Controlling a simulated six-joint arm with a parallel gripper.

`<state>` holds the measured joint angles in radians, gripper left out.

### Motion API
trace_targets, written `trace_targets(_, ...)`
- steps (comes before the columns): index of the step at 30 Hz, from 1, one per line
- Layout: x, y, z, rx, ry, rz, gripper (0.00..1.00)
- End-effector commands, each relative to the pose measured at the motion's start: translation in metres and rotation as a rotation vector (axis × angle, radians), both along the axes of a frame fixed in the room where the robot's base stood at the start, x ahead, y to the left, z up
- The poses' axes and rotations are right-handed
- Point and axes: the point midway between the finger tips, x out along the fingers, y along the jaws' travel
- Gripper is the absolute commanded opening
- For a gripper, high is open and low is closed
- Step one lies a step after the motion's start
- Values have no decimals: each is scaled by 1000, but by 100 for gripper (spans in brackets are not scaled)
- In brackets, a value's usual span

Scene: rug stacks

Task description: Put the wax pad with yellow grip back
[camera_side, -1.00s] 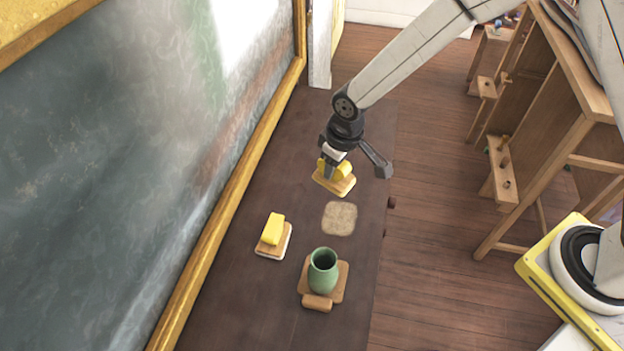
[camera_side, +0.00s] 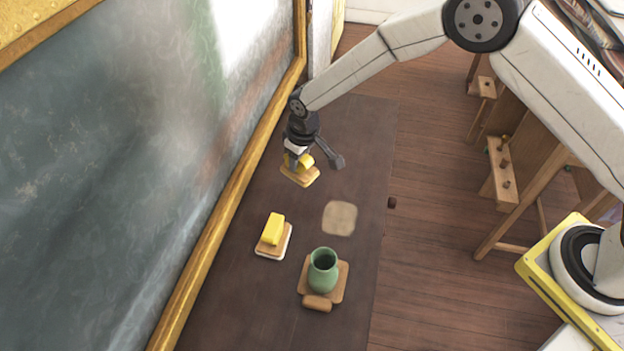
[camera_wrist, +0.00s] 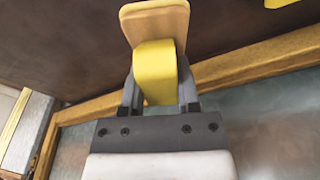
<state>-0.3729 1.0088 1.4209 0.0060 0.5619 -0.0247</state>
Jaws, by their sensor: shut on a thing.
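My gripper (camera_side: 297,158) is shut on the yellow grip of a wax pad (camera_side: 301,177) with a tan wooden base. It holds the pad above the dark table, near the chalkboard frame. In the wrist view the gripper (camera_wrist: 158,95) has its fingers on either side of the yellow grip, and the pad's wooden base (camera_wrist: 155,20) shows beyond it. A second pad with a yellow block (camera_side: 273,231) rests on the table, on a white underside. A pale square patch (camera_side: 339,218) lies bare on the table to the lower right of my gripper.
A green vase (camera_side: 323,270) stands on a wooden board with a tan handle (camera_side: 317,303) towards the front. The chalkboard's gold frame (camera_side: 229,206) runs along the table's left side. The table's far part (camera_side: 360,125) is clear. Wooden easels (camera_side: 530,150) stand to the right.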

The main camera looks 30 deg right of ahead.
Motion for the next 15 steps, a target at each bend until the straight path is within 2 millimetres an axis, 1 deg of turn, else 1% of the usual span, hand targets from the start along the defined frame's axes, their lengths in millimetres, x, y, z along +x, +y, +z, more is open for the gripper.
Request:
trace_targets(1, 4, 1, -6, 0, 0, 0, 0)
trace_targets(9, 24, 8, -31, 0, -1, 0, 0)
trace_targets(15, 32, 10, -39, 0, -1, 0, 0)
